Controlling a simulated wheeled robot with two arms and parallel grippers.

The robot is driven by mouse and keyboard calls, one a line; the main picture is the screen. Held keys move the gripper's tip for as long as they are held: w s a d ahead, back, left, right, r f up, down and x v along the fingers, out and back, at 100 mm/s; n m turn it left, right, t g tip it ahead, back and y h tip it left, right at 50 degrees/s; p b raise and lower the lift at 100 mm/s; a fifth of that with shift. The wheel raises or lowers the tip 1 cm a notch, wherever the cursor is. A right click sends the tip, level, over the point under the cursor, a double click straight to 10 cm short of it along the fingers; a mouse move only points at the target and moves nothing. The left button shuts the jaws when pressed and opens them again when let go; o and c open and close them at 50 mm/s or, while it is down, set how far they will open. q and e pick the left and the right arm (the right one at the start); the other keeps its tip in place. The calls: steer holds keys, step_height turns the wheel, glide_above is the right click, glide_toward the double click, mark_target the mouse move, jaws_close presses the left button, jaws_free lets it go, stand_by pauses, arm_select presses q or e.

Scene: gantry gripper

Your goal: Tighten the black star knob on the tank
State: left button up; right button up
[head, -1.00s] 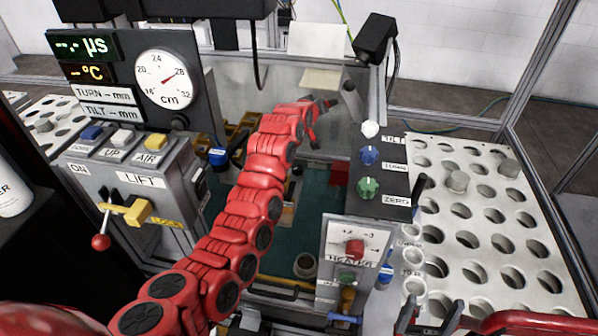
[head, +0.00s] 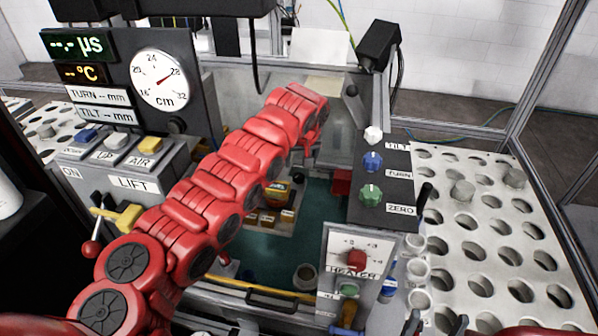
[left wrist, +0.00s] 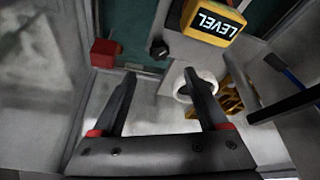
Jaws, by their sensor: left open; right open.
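A small black knob (left wrist: 158,50) shows in the left wrist view, beyond and between my left fingertips and apart from them. Its star shape is too small to make out, and I cannot pick it out surely in the head view. My left gripper (left wrist: 161,76) is open and empty. In the head view my left gripper (head: 312,145) is at the end of the red arm, over the tank (head: 325,212), partly hidden by the arm. My right gripper (head: 437,324) is open at the bottom edge, mostly out of the picture.
A yellow LEVEL box (left wrist: 212,22), a red block (left wrist: 103,52) and a white ring-like part (left wrist: 195,88) lie around the left fingers. The TILT/ZERO panel (head: 385,185) and HEATER box (head: 350,262) stand right of the tank. A holed rack (head: 480,240) is further right.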

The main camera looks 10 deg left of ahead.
mark_target(299, 176)
arm_select(q)
steer(key=x, duration=0.7)
steer(key=shift+s+d+p, duration=0.1)
steer(key=shift+d+p, duration=0.1)
steer(key=shift+p, duration=0.1)
steer(key=shift+w+f, duration=0.25)
steer(key=shift+f, duration=0.1)
steer(key=shift+b+x, duration=0.3)
steer(key=shift+x, duration=0.65)
steer(key=shift+s+a, duration=0.1)
steer(key=shift+a, duration=0.05)
steer(key=shift+c, duration=0.3)
jaws_close()
